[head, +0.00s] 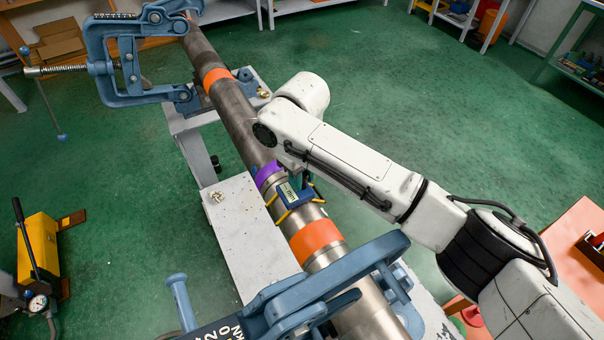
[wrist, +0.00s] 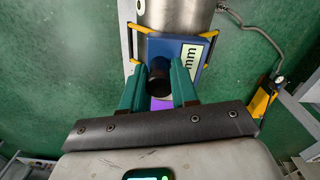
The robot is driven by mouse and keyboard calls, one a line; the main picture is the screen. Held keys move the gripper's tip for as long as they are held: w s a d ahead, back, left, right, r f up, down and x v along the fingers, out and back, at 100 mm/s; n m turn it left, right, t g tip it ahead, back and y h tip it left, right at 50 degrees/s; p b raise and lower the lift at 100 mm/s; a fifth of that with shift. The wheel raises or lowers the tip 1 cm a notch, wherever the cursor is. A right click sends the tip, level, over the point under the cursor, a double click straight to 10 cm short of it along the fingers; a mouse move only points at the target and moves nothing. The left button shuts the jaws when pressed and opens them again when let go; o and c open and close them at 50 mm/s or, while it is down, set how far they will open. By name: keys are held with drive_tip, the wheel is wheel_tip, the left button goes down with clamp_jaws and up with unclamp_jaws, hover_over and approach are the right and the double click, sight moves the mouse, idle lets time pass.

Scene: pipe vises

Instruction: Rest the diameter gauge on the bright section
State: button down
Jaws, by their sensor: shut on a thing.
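The diameter gauge (head: 287,192) is a small blue box with a display and yellow arms. It sits over the pipe's bright section (head: 298,216), between a purple band and an orange band. Its yellow arms reach to both sides of the pipe; I cannot tell whether it touches the metal. My gripper (wrist: 158,74) is shut on the gauge's dark round knob (wrist: 158,84), one teal finger on each side. In the wrist view the blue gauge body (wrist: 190,51) lies against or just over the shiny pipe (wrist: 178,14). My arm partly hides the gripper in the head view.
The purple band (head: 267,174) and orange bands (head: 316,238) mark the long pipe. Blue vises stand at its far end (head: 127,58) and near end (head: 330,275). A grey bench (head: 232,225) lies below. A yellow pump (head: 40,245) stands left.

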drive_tip(key=c, duration=0.8)
unclamp_jaws()
drive_tip(key=shift+f, duration=0.1)
drive_tip(key=shift+r+p, duration=1.95)
drive_tip(key=shift+r, duration=1.55)
